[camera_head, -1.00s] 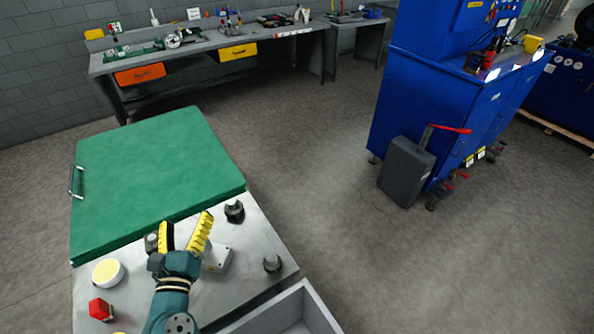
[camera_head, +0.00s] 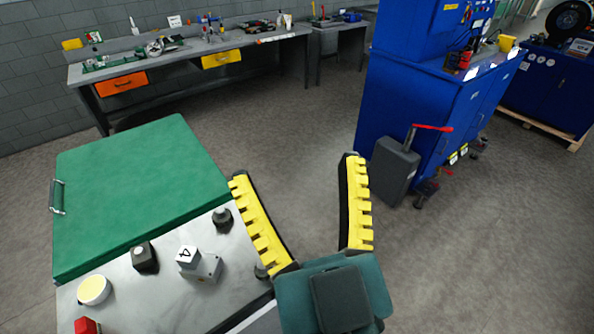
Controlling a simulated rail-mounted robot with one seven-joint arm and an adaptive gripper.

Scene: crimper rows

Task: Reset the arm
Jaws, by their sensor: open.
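My gripper (camera_head: 297,170) is raised close to the camera in the lower middle of the head view. Its two yellow-toothed fingers are spread wide and point away, with nothing between them but floor behind. It appears above and to the right of the metal worktop (camera_head: 150,318), clear of the parts there. My gripper's palm hides the right end of the worktop and part of a dark fitting (camera_head: 262,271).
The worktop carries a white block marked 4 (camera_head: 201,264), dark fittings (camera_head: 144,257) (camera_head: 222,219), a yellow-topped disc (camera_head: 94,290) and a red part (camera_head: 86,326). A blue machine (camera_head: 420,110) and grey case (camera_head: 394,168) stand right. Floor between is clear.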

